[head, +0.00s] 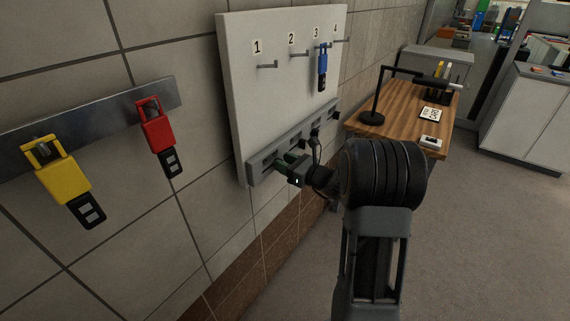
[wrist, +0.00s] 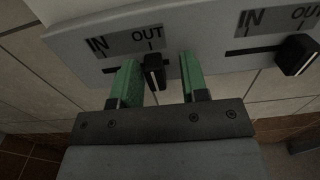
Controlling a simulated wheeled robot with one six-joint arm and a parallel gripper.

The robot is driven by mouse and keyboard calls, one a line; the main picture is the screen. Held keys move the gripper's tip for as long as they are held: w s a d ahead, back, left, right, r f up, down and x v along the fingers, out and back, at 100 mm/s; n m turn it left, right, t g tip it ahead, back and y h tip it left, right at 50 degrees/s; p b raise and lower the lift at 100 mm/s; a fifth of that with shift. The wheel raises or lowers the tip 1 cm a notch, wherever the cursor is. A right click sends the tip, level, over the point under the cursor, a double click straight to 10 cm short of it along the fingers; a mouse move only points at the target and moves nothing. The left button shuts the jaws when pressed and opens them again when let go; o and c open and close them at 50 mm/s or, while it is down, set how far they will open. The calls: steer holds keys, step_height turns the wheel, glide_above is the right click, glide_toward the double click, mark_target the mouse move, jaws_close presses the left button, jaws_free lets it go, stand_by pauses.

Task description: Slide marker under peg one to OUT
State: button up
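My gripper (wrist: 159,60) is open, with green finger pads on either side of the leftmost marker. That marker, a black block (wrist: 153,73) with a pale line on its face, is at the OUT side of its slot, below the word OUT. It is nearer the left finger; I cannot tell whether they touch. The right finger is clear of it. In the head view my gripper (head: 289,168) is at the left end of the grey slider rail (head: 255,180), below peg one (head: 267,66), and hides this marker.
A second marker (wrist: 297,55) is to the right, at its OUT side. A blue tag (head: 322,72) hangs on peg three. Yellow (head: 62,182) and red (head: 156,125) tags hang on a metal strip at left. A wooden desk (head: 398,115) with a lamp stands beyond the board.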

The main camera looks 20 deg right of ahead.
steer(key=shift+o, duration=0.2)
steer(key=shift+a, duration=0.1)
steer(key=v, duration=1.4)
steer(key=shift+b, duration=0.3)
steer(key=shift+w+f, duration=0.1)
